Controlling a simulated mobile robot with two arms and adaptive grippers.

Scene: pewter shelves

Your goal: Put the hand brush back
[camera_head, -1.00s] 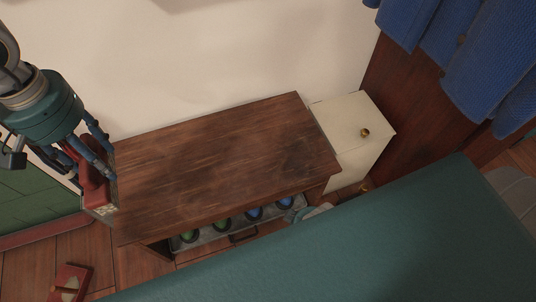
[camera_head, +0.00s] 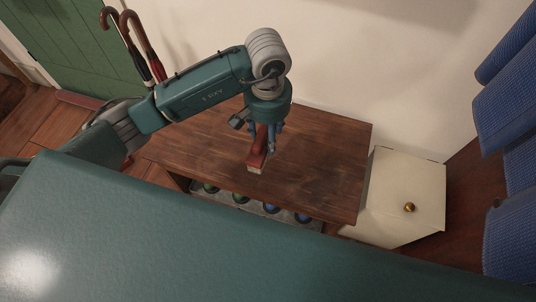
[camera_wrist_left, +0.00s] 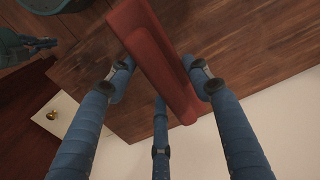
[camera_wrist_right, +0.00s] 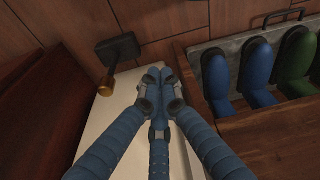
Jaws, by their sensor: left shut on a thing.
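The hand brush (camera_head: 257,150) has a red body with a pale edge at its lower end. My left gripper (camera_head: 268,138) is shut on it and holds it over the brown wooden bench top. In the left wrist view the red brush (camera_wrist_left: 152,55) runs between the blue fingers of the left gripper (camera_wrist_left: 160,88). Whether the brush touches the bench is not clear. My right gripper (camera_wrist_right: 161,88) shows only in its own wrist view, with its fingertips together and nothing seen between them, in front of the white cabinet.
The wooden bench (camera_head: 320,165) has a clear top and a rack with green and blue shoes (camera_head: 270,209) below. A white cabinet (camera_head: 395,190) with a brass knob stands to its right. Umbrellas (camera_head: 140,45) stand at the left; blue garments (camera_head: 510,110) hang at the right.

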